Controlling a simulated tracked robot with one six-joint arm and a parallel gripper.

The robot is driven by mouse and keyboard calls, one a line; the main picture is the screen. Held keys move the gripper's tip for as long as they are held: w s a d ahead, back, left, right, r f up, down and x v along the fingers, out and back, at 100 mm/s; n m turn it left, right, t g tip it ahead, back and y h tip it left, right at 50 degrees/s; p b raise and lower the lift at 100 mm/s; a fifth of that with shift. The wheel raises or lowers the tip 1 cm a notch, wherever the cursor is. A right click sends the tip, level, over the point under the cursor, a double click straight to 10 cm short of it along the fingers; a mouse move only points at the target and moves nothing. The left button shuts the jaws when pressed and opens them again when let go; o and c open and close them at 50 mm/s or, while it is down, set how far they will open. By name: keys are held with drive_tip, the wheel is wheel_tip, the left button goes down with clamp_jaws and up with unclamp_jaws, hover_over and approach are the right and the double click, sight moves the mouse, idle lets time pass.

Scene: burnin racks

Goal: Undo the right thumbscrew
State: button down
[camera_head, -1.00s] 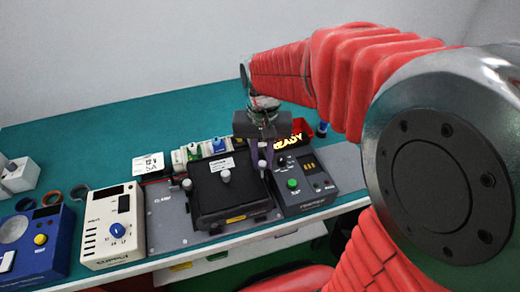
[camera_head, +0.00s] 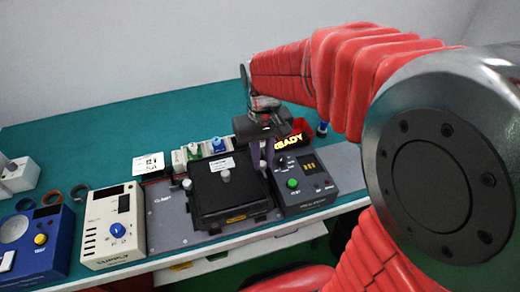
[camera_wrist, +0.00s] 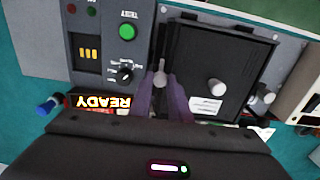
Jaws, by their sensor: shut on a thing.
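A black box (camera_head: 229,206) with a white label and a pale centre knob (camera_head: 226,175) sits on a grey base plate (camera_head: 168,222). The right thumbscrew (camera_wrist: 160,78), a small pale knob, stands beside the box. My gripper (camera_head: 263,160) points down at it, its purple fingers shut on the knob, one on each side; the wrist view shows the fingertips (camera_wrist: 160,84) around it. The fingers hide most of the thumbscrew in the head view. The left thumbscrew (camera_head: 187,184) stands free on the box's other side.
A grey control unit (camera_head: 305,185) with a green button adjoins the box on the right. A lit READY sign (camera_wrist: 100,102) lies close to my gripper. A cream power unit (camera_head: 113,225) and a blue unit (camera_head: 36,240) stand to the left. The back of the green tabletop is clear.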

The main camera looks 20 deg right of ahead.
drive_tip(key=c, duration=1.7)
unclamp_jaws()
drive_tip(key=shift+o, duration=0.2)
drive_tip(key=shift+r, duration=0.1)
wheel_tip(320, 180, up, 14)
drive_tip(key=shift+f, duration=0.2)
drive_tip(key=shift+w, duration=0.1)
drive_tip(key=t, duration=0.6)
approach(264, 174)
drive_tip(key=s+r, duration=0.4)
drive_tip(key=shift+s+r, duration=0.3)
drive_tip(key=shift+s, duration=0.05)
